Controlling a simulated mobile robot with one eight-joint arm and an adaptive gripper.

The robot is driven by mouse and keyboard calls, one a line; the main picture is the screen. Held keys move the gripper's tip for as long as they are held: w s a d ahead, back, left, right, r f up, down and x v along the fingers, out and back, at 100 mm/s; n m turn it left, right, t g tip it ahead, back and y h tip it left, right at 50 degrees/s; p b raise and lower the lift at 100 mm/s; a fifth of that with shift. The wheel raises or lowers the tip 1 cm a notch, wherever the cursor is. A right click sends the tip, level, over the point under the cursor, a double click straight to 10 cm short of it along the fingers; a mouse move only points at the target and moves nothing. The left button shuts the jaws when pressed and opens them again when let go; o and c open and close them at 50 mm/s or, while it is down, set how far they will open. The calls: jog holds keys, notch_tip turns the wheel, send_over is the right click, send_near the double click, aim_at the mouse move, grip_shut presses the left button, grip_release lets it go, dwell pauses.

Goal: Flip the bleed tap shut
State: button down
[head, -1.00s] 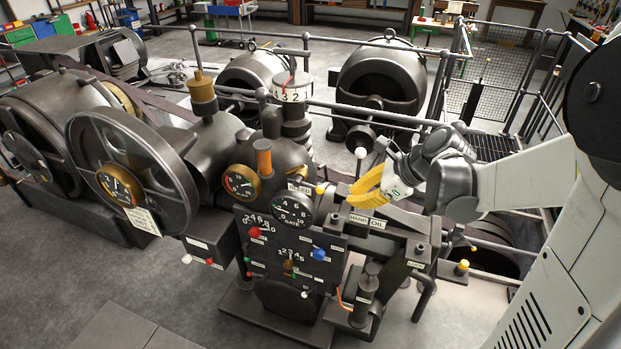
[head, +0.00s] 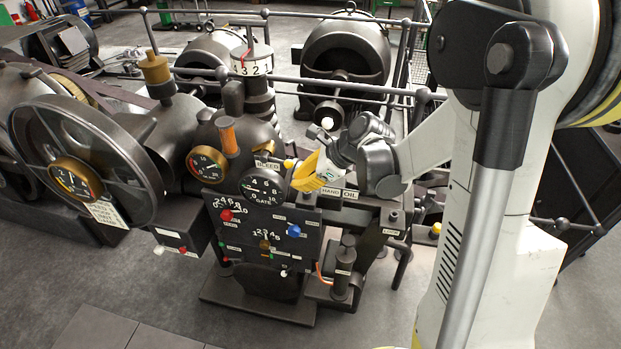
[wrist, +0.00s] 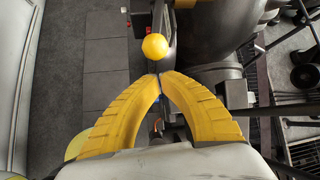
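The bleed tap's yellow ball knob (head: 290,163) sits beside the white BLEED label (head: 267,163) on the dark machine, just above the gauge. In the wrist view the yellow ball (wrist: 155,46) lies just beyond my fingertips, with a small visible gap. My gripper (wrist: 158,75) has its two yellow fingers curved together, tips meeting, with nothing seen between them. In the head view my gripper (head: 297,184) is right next to the knob, coming from the right. Most of the tap's lever is hidden or too small to tell.
A round gauge (head: 264,186) is just below left of the gripper. The control panel (head: 262,236) with several coloured knobs lies below. An orange handle (head: 228,137) stands to the left. Metal railings (head: 330,86) run behind, and a HAND OIL label (head: 340,192) is at right.

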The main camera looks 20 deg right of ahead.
jog(key=shift+s+a+r, duration=0.1)
jog(key=shift+a+r, duration=0.15)
jog(key=shift+r, duration=0.65)
jog(key=shift+s+a+r, duration=0.1)
jog(key=shift+a+r, duration=0.1)
jog(key=shift+r, duration=0.65)
jog(key=shift+s, duration=0.1)
